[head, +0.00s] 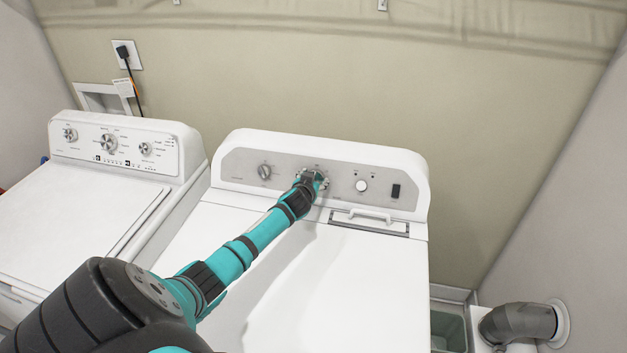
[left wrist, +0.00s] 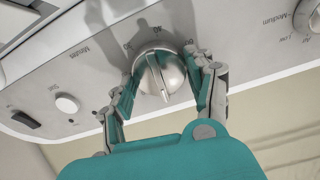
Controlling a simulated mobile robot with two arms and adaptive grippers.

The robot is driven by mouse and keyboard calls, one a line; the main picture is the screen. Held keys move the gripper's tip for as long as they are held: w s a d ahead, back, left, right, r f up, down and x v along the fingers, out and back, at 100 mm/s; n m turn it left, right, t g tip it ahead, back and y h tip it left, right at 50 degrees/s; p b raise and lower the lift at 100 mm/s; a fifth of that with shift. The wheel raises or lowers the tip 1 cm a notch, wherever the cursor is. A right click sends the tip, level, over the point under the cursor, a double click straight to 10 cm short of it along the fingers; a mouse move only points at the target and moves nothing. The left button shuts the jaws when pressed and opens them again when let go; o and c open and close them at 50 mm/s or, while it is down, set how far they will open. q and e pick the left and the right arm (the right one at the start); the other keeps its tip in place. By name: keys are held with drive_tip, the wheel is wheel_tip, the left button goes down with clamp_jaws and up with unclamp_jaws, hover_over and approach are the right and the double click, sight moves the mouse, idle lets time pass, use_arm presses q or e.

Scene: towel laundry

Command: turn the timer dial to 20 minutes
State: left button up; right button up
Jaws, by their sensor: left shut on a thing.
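The timer dial (left wrist: 159,74) is a round silver knob in the middle of the dryer's control panel (head: 228,166). In the left wrist view it sits between the two fingers of my left gripper (left wrist: 165,95), which is shut on it. The dial's raised grip bar shows, and parts of printed numbers and the word "Minutes" show around it, upside down. I cannot read the exact setting. In the head view my left gripper (head: 312,180) reaches the panel's middle and covers most of the dial. My right gripper is not in view.
Beside the timer are another knob (head: 264,171), a white round button (head: 361,185) and a dark switch (head: 396,191). A washer (head: 70,195) stands left. The lint-door handle (head: 370,214) lies below the panel. A vent pipe (head: 520,325) and green bin (head: 447,331) are at right.

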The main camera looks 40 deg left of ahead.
use_arm(q)
drive_tip(key=m+p, duration=0.1)
drive_tip(key=m, duration=0.4)
drive_tip(key=m+p, duration=0.1)
drive_tip(key=m, duration=0.4)
drive_tip(key=shift+d+h, duration=0.1)
drive_tip(key=shift+h, duration=0.2)
drive_tip(key=m+p, duration=0.1)
drive_tip(key=m, duration=0.5)
drive_tip(key=shift+p, duration=0.4)
drive_tip(key=shift+f+m+p, duration=0.1)
drive_tip(key=shift+m+p, duration=0.25)
drive_tip(key=shift+m, duration=1.05)
drive_tip(key=shift+d, duration=0.1)
drive_tip(key=shift+f, duration=0.1)
drive_tip(key=o, duration=1.2)
drive_tip(key=shift+c, duration=0.2)
drive_tip(key=shift+s, duration=0.1)
drive_tip(key=v, duration=1.1)
drive_tip(key=shift+s+r, duration=0.25)
drive_tip(key=shift+r, duration=0.2)
